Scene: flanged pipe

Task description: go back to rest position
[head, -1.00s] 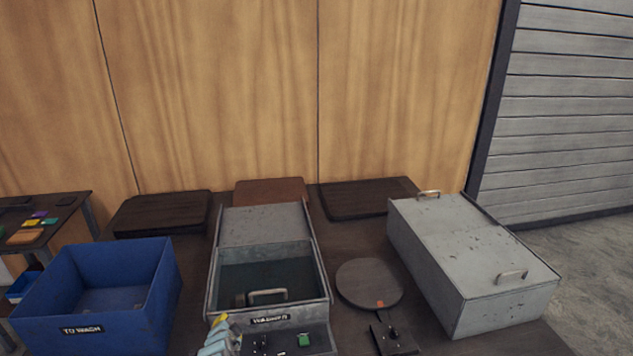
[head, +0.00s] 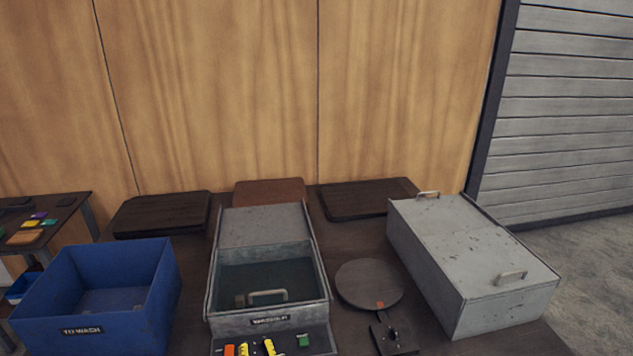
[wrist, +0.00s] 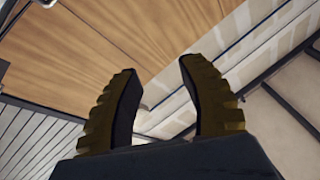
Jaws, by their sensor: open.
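My gripper (wrist: 158,95) shows in the wrist view with its two ridged yellow-brown fingers spread apart and nothing between them. Behind the fingers are wood panels and a pale wall strip, seen at a tilt. My gripper is not in the head view. No flanged pipe can be made out in either view.
On the table stand a blue "TO WASH" bin (head: 82,330), a grey washer box (head: 215,290) standing open with buttons on its front, a round dark plate (head: 369,285), and a closed grey metal box (head: 470,255). Dark flat pads (head: 163,213) lie along the back.

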